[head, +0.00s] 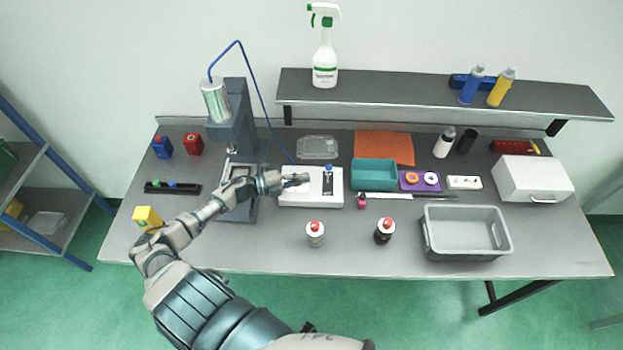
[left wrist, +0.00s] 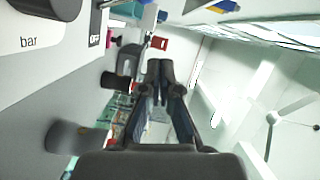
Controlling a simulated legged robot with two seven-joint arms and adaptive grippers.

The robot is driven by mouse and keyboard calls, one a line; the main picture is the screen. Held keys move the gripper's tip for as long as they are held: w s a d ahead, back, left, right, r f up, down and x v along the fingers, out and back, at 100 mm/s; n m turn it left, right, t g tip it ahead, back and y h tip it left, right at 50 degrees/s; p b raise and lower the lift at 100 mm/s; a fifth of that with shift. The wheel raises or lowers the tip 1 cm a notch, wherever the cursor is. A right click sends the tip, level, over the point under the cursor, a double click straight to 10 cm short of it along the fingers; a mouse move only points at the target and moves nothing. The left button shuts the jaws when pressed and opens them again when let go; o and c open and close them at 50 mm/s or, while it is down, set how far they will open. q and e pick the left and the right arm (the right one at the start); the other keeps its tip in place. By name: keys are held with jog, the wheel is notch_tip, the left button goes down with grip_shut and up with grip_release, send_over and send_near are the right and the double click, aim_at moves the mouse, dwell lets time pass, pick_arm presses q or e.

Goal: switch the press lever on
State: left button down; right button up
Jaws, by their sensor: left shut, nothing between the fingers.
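The white press control box (head: 297,190) stands on the bench beside the grey press (head: 235,120). A black plate (head: 328,182) on its right part carries the lever, whose blue knob (head: 329,168) shows at the plate's far end. In the left wrist view the black plate (left wrist: 97,25) reads "OFF", and a round dial marked "bar" (left wrist: 30,30) is beside it. My left gripper (head: 303,178) is over the box, just left of the plate and apart from the knob. Its fingers (left wrist: 160,66) are together and empty. My right gripper is out of view.
Two red-capped bottles (head: 315,240) (head: 384,236) stand in front. A blue hose (head: 262,98) runs from the press to the box. A shelf (head: 430,98) overhangs the back.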

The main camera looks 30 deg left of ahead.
pick_arm(q)
jog(key=v, duration=0.5)
jog(key=shift+w+a+r+b, duration=0.15)
jog(key=shift+a+b, duration=0.15)
jog(key=shift+a, duration=0.1)
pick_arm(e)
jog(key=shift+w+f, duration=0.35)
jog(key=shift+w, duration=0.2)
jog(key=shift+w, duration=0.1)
